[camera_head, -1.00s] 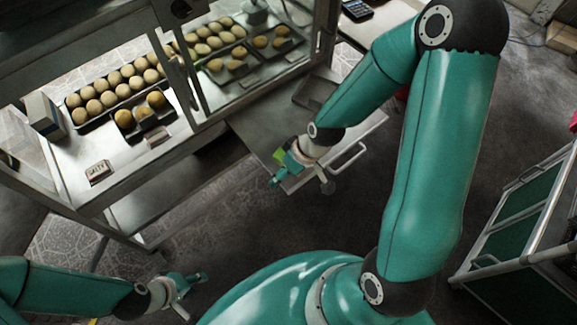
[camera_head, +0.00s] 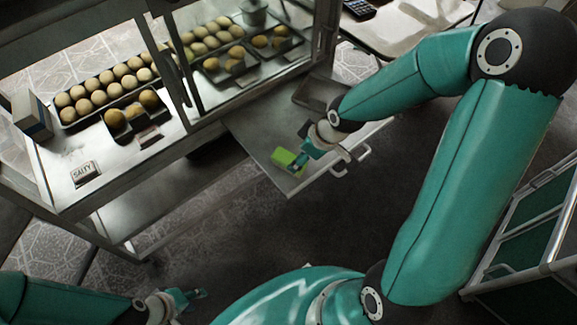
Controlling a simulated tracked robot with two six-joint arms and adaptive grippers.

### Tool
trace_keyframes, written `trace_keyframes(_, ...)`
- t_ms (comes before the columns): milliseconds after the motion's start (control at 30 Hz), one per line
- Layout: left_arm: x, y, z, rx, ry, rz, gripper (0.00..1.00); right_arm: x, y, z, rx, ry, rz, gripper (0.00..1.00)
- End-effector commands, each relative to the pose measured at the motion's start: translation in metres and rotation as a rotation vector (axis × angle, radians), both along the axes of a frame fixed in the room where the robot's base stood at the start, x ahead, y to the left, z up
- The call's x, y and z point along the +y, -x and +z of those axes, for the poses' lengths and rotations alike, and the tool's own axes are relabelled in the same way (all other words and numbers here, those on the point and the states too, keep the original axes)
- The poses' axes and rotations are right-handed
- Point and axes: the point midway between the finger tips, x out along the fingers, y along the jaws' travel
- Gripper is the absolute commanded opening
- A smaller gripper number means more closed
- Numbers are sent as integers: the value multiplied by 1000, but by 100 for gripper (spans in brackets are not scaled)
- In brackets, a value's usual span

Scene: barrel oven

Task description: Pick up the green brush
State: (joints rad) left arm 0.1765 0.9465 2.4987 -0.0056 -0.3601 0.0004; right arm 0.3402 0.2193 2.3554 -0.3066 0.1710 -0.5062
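The bright green brush (camera_head: 284,157) lies on or just above the grey pull-out shelf (camera_head: 258,138), near its front left edge. Part of it is hidden by my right gripper. My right gripper (camera_head: 303,161) is right beside the brush, on its right side. Its fingertips are small and partly hidden, so I cannot tell whether it touches or grasps the brush. My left gripper (camera_head: 193,296) is low in the picture, over the floor, far from the brush. Its fingers look apart and empty.
A dark tray (camera_head: 316,92) lies at the back of the shelf. The glass display case (camera_head: 190,105) with trays of buns and a "SALTY" sign (camera_head: 85,172) stands left. A shelf handle (camera_head: 352,163) sticks out at the front. A green-panelled cart (camera_head: 520,235) stands right.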

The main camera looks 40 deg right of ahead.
Motion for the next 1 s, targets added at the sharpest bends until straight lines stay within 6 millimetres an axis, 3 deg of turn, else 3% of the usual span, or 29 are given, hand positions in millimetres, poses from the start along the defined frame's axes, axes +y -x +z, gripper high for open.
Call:
trace_keyframes(33, 0, 0, -9, 0, 0, 0, 40, 1, -2, -11, 0, 0, 2, 75)
trace_keyframes(267, 0, 0, -15, 0, 0, 0, 40, 3, -7, -22, -1, 0, 0, 75)
trace_keyframes(600, 0, 0, -47, 0, 0, 0, 40, 7, -18, -65, -1, 0, 0, 75)
trace_keyframes(900, 0, 0, -48, 0, 0, 0, 40, 8, -20, -66, -1, -1, -2, 75)
trace_keyframes(1000, 0, 0, -48, 0, 0, 0, 40, 8, -20, -66, -1, -1, -2, 62)
